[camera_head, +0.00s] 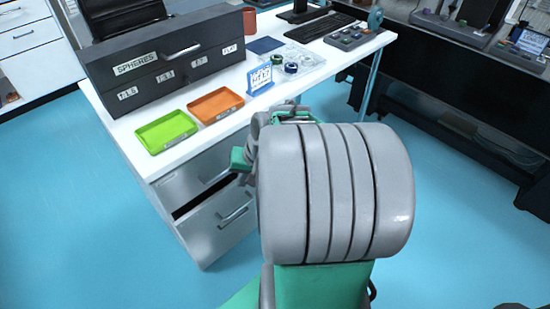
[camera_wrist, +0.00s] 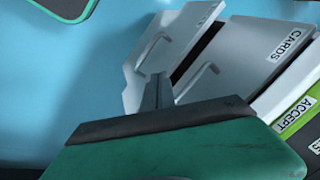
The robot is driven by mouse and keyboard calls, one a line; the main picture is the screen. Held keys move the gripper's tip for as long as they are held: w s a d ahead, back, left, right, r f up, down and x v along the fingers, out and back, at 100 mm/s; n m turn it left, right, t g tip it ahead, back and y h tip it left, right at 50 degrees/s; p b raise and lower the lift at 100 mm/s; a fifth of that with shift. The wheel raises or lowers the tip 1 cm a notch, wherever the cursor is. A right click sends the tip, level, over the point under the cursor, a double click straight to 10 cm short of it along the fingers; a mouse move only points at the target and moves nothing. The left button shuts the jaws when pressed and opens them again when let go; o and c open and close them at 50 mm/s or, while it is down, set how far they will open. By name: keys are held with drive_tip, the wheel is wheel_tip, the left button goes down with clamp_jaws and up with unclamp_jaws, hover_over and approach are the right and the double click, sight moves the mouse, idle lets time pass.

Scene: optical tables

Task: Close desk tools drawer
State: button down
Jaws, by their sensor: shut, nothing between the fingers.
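The white desk has two grey drawers on its front. The upper drawer (camera_head: 183,187) looks flush and bears a CARDS label in the wrist view (camera_wrist: 252,50). The lower drawer (camera_head: 205,233) sticks out a little, with a dark gap along its top edge. It also shows in the wrist view (camera_wrist: 186,28), with its bar handle. No tools label is readable on it. My gripper (camera_wrist: 157,78) is shut and empty, its fingertips pointing at the drawer fronts near the lower drawer's edge. Contact cannot be told. In the head view my arm hides most of the gripper.
On the desk top (camera_head: 125,125) stand a green tray (camera_head: 166,131), an orange tray (camera_head: 215,105), a dark SPHERES drawer box (camera_head: 165,70) and a small blue calendar-like stand (camera_head: 260,79). Blue floor (camera_head: 95,230) is clear left of the desk. A dark bench (camera_head: 440,110) stands to the right.

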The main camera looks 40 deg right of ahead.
drive_tip(key=s+d+f+m+t+h, duration=0.1)
drive_tip(key=s+d+f+m+t, duration=0.3)
drive_tip(key=d, duration=0.6)
drive_tip(key=s+d+m+t, duration=0.1)
drive_tip(key=s+d+m, duration=0.1)
drive_tip(key=d+m, duration=0.55)
drive_tip(key=w+f+b, duration=0.1)
drive_tip(key=w+f, duration=0.2)
drive_tip(key=w, duration=0.2)
drive_tip(key=w+d+f+n+b, duration=0.1)
drive_tip(key=w+f+b, duration=0.1)
drive_tip(key=w, duration=0.4)
drive_tip(key=shift+w+f, duration=0.3)
drive_tip(key=shift+f, duration=0.45)
drive_tip(key=shift+d, duration=0.15)
